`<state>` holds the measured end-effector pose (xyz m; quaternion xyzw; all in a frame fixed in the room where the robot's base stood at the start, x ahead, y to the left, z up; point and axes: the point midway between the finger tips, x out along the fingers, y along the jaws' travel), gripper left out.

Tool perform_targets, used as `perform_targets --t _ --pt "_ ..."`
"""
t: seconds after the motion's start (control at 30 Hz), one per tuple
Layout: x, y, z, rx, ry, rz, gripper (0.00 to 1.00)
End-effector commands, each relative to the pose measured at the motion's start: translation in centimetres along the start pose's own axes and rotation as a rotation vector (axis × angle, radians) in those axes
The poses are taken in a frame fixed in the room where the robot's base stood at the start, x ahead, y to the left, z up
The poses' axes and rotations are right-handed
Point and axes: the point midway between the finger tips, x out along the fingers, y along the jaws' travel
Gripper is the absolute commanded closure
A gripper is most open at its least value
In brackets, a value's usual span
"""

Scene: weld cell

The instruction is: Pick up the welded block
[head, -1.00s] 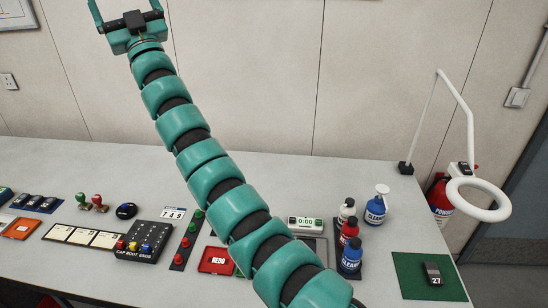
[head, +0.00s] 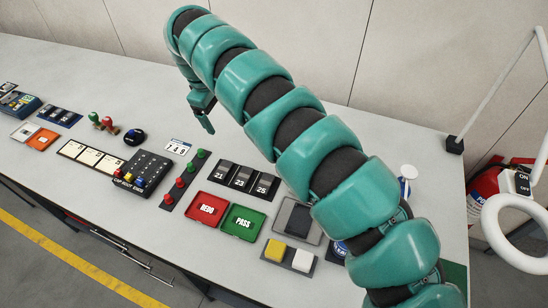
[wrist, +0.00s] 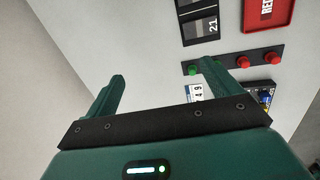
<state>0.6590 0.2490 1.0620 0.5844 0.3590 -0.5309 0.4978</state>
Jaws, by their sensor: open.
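No thing in view is plainly marked as the welded block. Dark blocks numbered 21, 23 and 25 (head: 242,178) stand in a row behind the red and green trays. Part of this row, with the 21, shows in the wrist view (wrist: 199,27). A dark slab (head: 298,219) lies on a grey plate, partly behind my arm. A green mat (head: 456,275) barely shows at right; the block numbered 27, seen on it earlier, is hidden now. My gripper (head: 204,112) points down above the table's rear part, empty. Its fingers (wrist: 163,72) are apart in the wrist view.
The red REDO tray (head: 207,208) and green PASS tray (head: 242,222) lie near the front edge. A strip of red and green buttons (head: 183,180) and a black peg box (head: 142,172) are left of them. A white ring lamp (head: 500,240) stands at right.

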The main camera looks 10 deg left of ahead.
Motion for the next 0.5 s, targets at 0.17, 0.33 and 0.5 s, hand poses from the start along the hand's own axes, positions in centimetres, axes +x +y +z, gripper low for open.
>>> perform_targets --t 0.17,0.33,0.5 --pt "0.4 -2.9 5.6 -0.055 -0.229 -0.123 0.11" --pt "0.1 -4.0 8.0 -0.088 -0.325 -0.182 0.11" --pt "1.0 -4.1 8.4 -0.105 -0.328 -0.188 0.11"
